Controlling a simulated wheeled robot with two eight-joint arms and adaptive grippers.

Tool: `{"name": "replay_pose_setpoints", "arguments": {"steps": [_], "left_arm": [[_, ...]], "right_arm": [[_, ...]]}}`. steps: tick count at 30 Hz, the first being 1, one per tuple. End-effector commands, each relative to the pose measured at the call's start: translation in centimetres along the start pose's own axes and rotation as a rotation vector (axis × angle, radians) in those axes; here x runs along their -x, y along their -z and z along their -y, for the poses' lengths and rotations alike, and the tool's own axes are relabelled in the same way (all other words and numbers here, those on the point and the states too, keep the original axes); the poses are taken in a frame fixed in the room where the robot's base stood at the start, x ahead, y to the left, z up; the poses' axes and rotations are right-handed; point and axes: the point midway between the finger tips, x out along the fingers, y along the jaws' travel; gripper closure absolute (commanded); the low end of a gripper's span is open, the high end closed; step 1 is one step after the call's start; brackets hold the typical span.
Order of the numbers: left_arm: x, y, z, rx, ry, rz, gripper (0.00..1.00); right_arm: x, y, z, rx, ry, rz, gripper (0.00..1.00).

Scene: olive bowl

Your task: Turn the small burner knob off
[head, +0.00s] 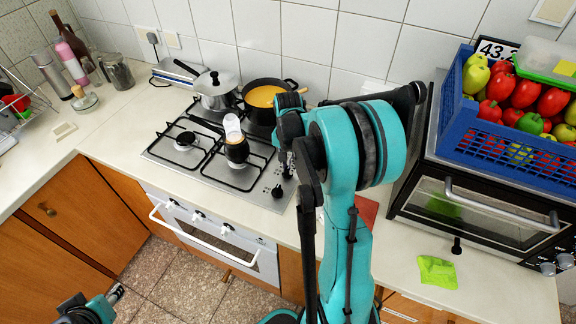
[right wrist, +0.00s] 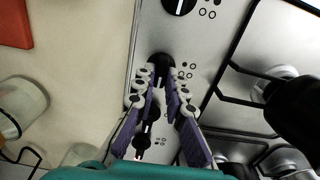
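The stove (head: 214,158) has a row of black knobs along its right side. One knob (head: 277,192) shows clearly in the head view. My right gripper (head: 287,160) is low over that side, mostly hidden by its own arm. In the right wrist view, my right gripper's fingertips (right wrist: 158,78) come close together at a black knob (right wrist: 159,66); whether they press on it is unclear. Another knob (right wrist: 179,5) is above it, and more show between and below the fingers. I cannot tell which knob serves the small burner. My left gripper (head: 113,296) is low at the left, away from the stove.
A pan with orange contents (head: 263,97) and a grey pot (head: 215,90) stand on the back burners. The oven (head: 480,205) and blue crate (head: 500,140) stand at the right.

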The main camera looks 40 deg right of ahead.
Motion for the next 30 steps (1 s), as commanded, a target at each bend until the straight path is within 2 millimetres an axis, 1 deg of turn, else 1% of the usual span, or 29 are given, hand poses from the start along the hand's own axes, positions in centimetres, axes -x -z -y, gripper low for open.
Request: {"name": "replay_pose_setpoints", "arguments": {"steps": [1, 2, 3, 11, 14, 17, 24, 27, 30], "left_arm": [[0.0, 0.0, 0.0, 0.0, 0.0, 0.0, 0.6], [0.0, 0.0, 0.0, 0.0, 0.0, 0.0, 0.6], [0.0, 0.0, 0.0, 0.0, 0.0, 0.0, 0.6], [0.0, 0.0, 0.0, 0.0, 0.0, 0.0, 0.6], [0.0, 0.0, 0.0, 0.0, 0.0, 0.0, 0.6], [0.0, 0.0, 0.0, 0.0, 0.0, 0.0, 0.6], [0.0, 0.0, 0.0, 0.0, 0.0, 0.0, 0.6], [0.0, 0.0, 0.0, 0.0, 0.0, 0.0, 0.6], [0.0, 0.0, 0.0, 0.0, 0.0, 0.0, 0.6]], "right_arm": [[0.0, 0.0, 0.0, 0.0, 0.0, 0.0, 0.78], [0.0, 0.0, 0.0, 0.0, 0.0, 0.0, 0.7], [0.0, 0.0, 0.0, 0.0, 0.0, 0.0, 0.67], [0.0, 0.0, 0.0, 0.001, 0.0, 0.0, 0.67], [0.6, 0.0, 0.0, 0.001, 0.0, 0.0, 0.67], [1.9, 0.0, 0.0, 0.001, 0.0, 0.0, 0.67], [7.2, 0.0, 0.0, 0.001, 0.0, 0.0, 0.67], [9.1, 0.0, 0.0, 0.001, 0.0, 0.0, 0.67], [10.6, 0.0, 0.0, 0.001, 0.0, 0.0, 0.67]]}}
